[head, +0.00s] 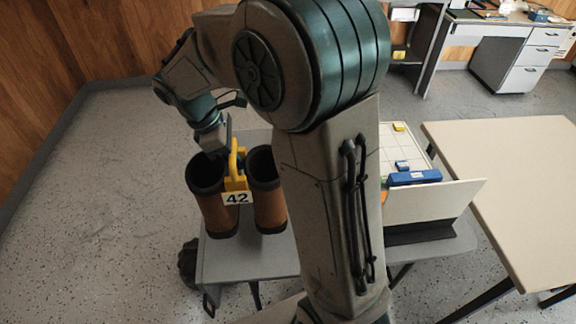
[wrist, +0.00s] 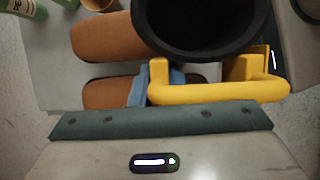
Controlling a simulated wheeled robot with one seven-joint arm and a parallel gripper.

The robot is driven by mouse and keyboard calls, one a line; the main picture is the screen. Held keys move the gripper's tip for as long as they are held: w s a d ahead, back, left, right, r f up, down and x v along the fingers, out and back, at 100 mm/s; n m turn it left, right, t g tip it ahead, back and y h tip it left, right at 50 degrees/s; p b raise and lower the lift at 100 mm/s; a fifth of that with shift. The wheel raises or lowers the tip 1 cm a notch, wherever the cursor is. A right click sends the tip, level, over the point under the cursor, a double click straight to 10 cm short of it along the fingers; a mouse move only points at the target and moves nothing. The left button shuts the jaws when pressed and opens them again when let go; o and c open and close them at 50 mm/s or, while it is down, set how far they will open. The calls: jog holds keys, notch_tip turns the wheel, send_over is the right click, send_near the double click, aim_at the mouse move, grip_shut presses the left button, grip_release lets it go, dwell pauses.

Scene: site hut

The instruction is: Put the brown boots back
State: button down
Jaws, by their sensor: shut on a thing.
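The brown boots (head: 216,212) are a pair of upright brown shafts with wide black openings at the top. A yellow clip (head: 236,184) with a handle and a white "42" tag joins them. My gripper (head: 228,150) is above the pair, shut on the clip's handle. In the wrist view the yellow handle (wrist: 220,93) runs across by a blue-grey finger, with a brown shaft (wrist: 100,37) and a black opening behind it. The boots are over the small grey table (head: 270,262); I cannot tell whether they touch it.
My arm hides the middle of the head view. Right of it are a white gridded board and a blue object (head: 414,178). A beige table (head: 520,170) stands at right, a desk (head: 515,40) behind. The wrist view shows green bottles (wrist: 28,8) and a brown cup. Floor is clear at left.

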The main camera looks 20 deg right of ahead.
notch_tip(320, 180, down, 10)
dwell(0.6)
jog(key=shift+a, duration=0.1)
jog(key=c, duration=1.4)
grip_release()
jog(key=shift+s, duration=0.1)
